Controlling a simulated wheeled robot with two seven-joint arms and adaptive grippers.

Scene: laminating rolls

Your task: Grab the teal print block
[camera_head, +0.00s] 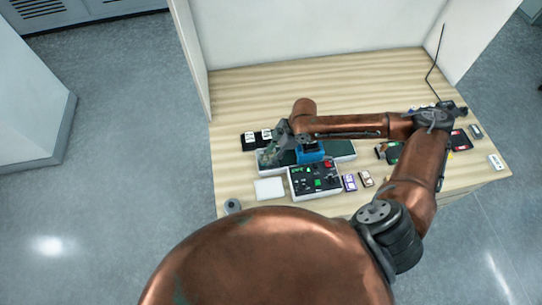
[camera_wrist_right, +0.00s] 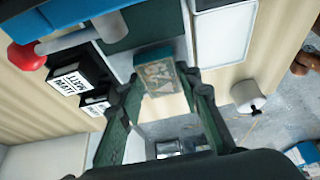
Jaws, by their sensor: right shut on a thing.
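The teal print block (camera_wrist_right: 160,66) is between the fingertips of my right gripper (camera_wrist_right: 166,84) in the right wrist view. It has teal sides and a tan face with raised letters. The gripper is shut on it. In the head view my right gripper (camera_head: 272,150) is over the left end of the equipment on the desk. The block is too small to make out clearly there. Whether the block touches the surface below is unclear. My left gripper is not in view.
A blue-topped press (camera_head: 311,153) and a dark control panel (camera_head: 316,181) stand right of the gripper. Black labelled boxes (camera_wrist_right: 72,82) lie nearby. A white pad (camera_head: 269,189) and a roll (camera_head: 232,206) are near the front edge. The back of the wooden desk (camera_head: 260,88) is clear.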

